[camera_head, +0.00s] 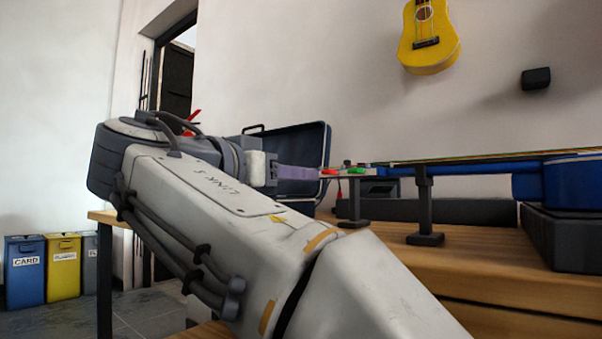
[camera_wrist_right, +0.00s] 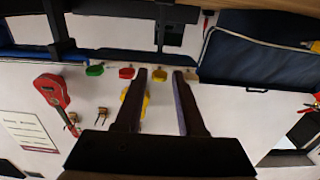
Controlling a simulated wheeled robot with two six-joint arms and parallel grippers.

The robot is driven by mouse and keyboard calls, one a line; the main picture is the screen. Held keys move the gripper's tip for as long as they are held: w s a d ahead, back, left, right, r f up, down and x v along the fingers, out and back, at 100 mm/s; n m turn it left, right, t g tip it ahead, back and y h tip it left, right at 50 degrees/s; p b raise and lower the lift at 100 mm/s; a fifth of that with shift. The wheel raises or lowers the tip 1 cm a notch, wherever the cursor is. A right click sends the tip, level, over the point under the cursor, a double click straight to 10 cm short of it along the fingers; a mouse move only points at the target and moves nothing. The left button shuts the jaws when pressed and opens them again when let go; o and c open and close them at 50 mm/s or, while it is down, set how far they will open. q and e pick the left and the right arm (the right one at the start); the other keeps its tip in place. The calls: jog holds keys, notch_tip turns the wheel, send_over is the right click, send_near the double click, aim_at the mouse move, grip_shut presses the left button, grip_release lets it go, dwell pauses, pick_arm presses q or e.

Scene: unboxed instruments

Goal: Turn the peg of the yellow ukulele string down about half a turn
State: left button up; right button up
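A blue ukulele (camera_head: 570,183) lies on supports on the wooden bench, its neck pointing left with coloured strings along it. Red and green pegs (camera_head: 357,171) show at its head in the head view. In the right wrist view the yellow peg (camera_wrist_right: 160,75) appears between the two fingertips, with a green peg (camera_wrist_right: 95,70) and a red peg (camera_wrist_right: 127,73) to its left. My right gripper (camera_head: 300,173) is at the head end of the ukulele. Its fingers (camera_wrist_right: 160,83) are apart; I cannot tell whether they touch the yellow peg. My left gripper is out of view.
A dark open case (camera_head: 305,150) stands behind my right gripper. A black neck support (camera_head: 424,205) and a dark block (camera_head: 565,240) stand on the bench (camera_head: 470,265). A yellow ukulele (camera_head: 428,45) hangs on the wall. Bins (camera_head: 62,268) stand on the floor at left.

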jog(key=p+v, duration=0.3)
jog(key=v, duration=0.6)
jog(key=shift+s, duration=0.15)
